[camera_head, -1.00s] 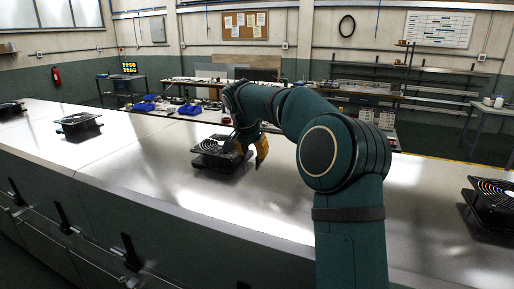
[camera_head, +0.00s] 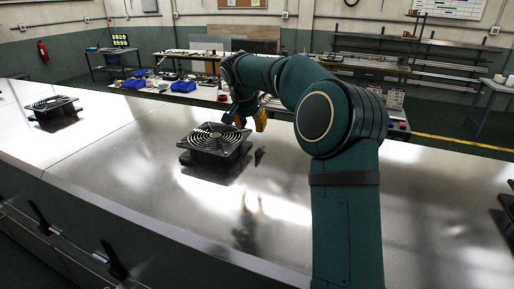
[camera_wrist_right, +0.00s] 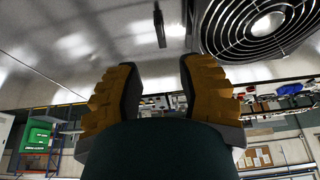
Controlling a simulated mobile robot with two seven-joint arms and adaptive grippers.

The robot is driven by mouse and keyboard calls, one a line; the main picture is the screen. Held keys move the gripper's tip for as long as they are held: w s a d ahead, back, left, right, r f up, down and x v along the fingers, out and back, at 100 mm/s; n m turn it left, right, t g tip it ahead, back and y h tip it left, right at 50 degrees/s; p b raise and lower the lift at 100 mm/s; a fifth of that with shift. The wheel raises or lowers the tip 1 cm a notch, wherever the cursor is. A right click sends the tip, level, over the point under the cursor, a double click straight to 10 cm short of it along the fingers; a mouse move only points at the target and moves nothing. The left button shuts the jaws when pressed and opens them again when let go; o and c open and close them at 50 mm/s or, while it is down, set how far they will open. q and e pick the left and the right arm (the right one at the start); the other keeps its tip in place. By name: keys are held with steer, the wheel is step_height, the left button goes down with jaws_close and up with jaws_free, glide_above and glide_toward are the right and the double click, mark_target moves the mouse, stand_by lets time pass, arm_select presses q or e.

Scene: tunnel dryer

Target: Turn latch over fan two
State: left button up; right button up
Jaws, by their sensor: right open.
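A square black fan (camera_head: 214,143) with a round grille sits on the shiny metal top; it also shows in the right wrist view (camera_wrist_right: 262,25). A second fan (camera_head: 52,108) stands farther left. No label tells which is fan two. A small dark upright piece (camera_head: 260,156) stands just right of the nearer fan, a slim black bar (camera_wrist_right: 160,25) in the wrist view; it may be a latch. My right gripper (camera_head: 246,119) is open and empty, behind and right of the fan, apart from it. In the wrist view its yellow-and-black fingers (camera_wrist_right: 156,90) are spread.
Black handles (camera_head: 115,258) line the dryer's front panel at lower left. Part of another dark object (camera_head: 507,208) shows at the right edge. The metal top between is clear. Benches with blue bins (camera_head: 183,87) and shelves stand behind.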

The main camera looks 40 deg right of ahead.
mark_target(257, 150)
steer(key=x, duration=1.2)
steer(key=shift+d+f, duration=0.1)
steer(key=shift+f, duration=0.2)
jaws_close()
